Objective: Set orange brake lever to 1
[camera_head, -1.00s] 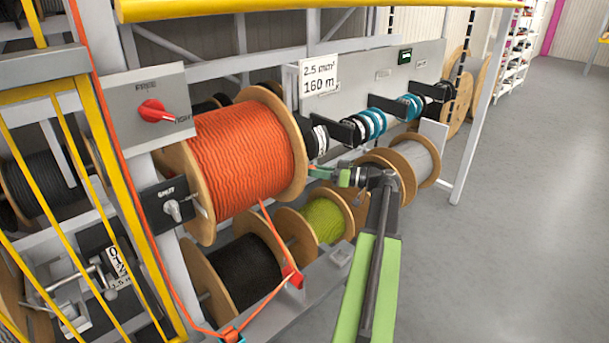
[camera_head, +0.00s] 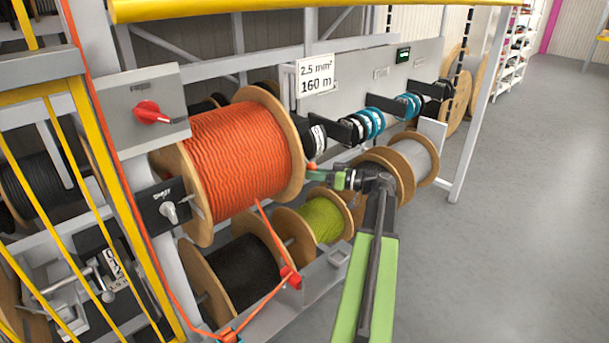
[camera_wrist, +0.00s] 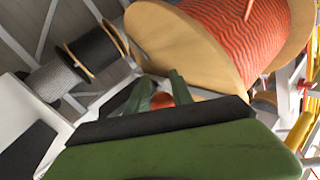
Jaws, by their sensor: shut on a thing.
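The orange brake lever shows only as a small orange-red knob (camera_head: 311,167) at the right side of the orange cable reel (camera_head: 240,155). The knob also shows in the wrist view (camera_wrist: 162,100), between the two dark green fingers. My gripper (camera_head: 320,174) reaches in from the right and is shut on this knob. The rest of the lever and any numbers beside it are hidden behind the reel flange and the fingers.
A grey panel with a red rotary knob (camera_head: 150,112) stands left of the reel. A black box with a grey switch (camera_head: 168,212) sits below it. Reels of black (camera_head: 242,275) and yellow-green cable (camera_head: 322,220) lie underneath. Open floor (camera_head: 520,230) is at the right.

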